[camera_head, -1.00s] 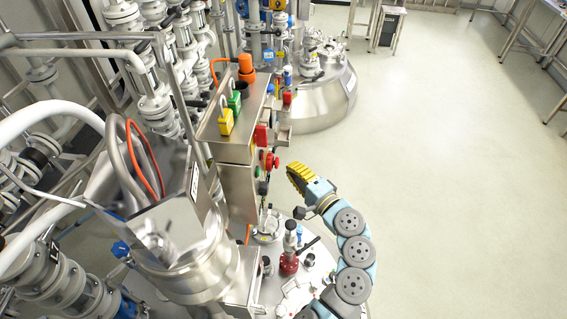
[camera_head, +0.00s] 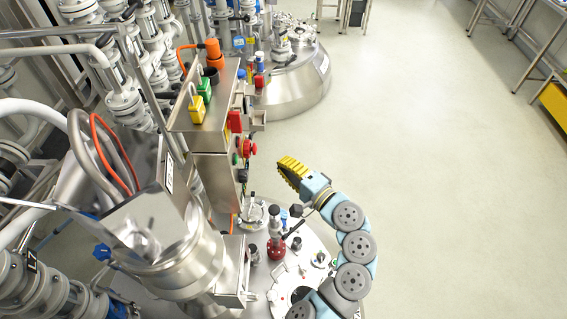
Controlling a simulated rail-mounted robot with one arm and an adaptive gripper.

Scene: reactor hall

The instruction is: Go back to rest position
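My gripper (camera_head: 291,172) has yellow ribbed fingers at the end of my blue-grey arm. It is raised over the near reactor lid, to the right of the steel control box and apart from it. The fingers appear close together from this angle, and I cannot tell whether they are shut. I see no object held in them. My arm curves up from the bottom of the view, with its joints over the right side of the lid.
The steel control box (camera_head: 212,137) carries yellow and green padlocks and a red emergency button (camera_head: 250,149). The near reactor lid (camera_head: 314,244) holds a red-based valve (camera_head: 276,248). A second reactor (camera_head: 300,85) stands behind. Open floor (camera_head: 430,180) lies to the right.

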